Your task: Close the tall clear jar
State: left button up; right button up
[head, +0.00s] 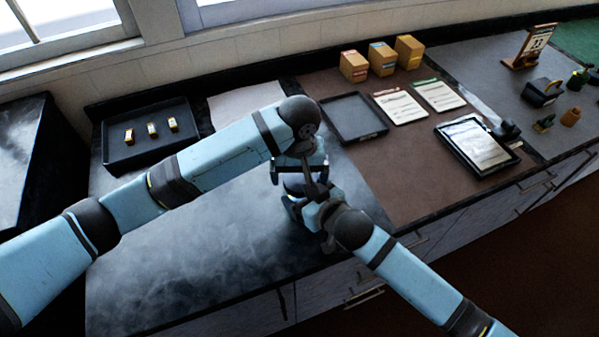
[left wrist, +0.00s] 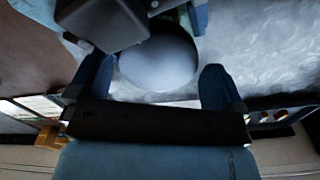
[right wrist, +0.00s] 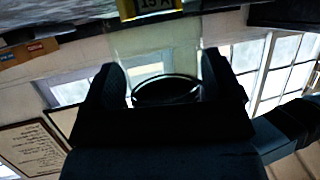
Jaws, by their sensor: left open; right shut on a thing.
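My two grippers meet over the grey stone counter. My right gripper (head: 308,207) is shut on the tall clear jar; in the right wrist view the jar (right wrist: 155,46) shows as a see-through column with a dark ring between the fingers. My left gripper (head: 299,180) is just above and behind it, pointing down, with fingers apart. In the left wrist view a smooth, pale round thing (left wrist: 160,64) lies between the left fingers; I cannot tell whether it is the lid or whether the fingers touch it. In the head view the arms hide most of the jar.
A black tray (head: 118,160) with several small items is at the back left. An empty dark tray (head: 352,120), cards (head: 400,106) and a framed sheet (head: 474,143) are on the brown section. Boxes (head: 383,60) stand behind. The counter's front left is clear.

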pick_arm(q)
jog(key=shift+d+r, duration=0.1)
jog(key=shift+r, duration=0.05)
pick_arm(e)
jog(key=shift+r, duration=0.1)
pick_arm(q)
notch_tip(320, 180, up, 4)
jog(key=shift+s+r, duration=0.1)
jog(key=shift+r, duration=0.05)
notch_tip(320, 180, up, 2)
jog(key=shift+r+n, duration=0.1)
jog(key=shift+n, duration=1)
jog(key=shift+r+n, duration=0.6)
jog(key=shift+n, duration=0.4)
jog(key=shift+f, duration=0.1)
jog(key=shift+f, duration=3.95)
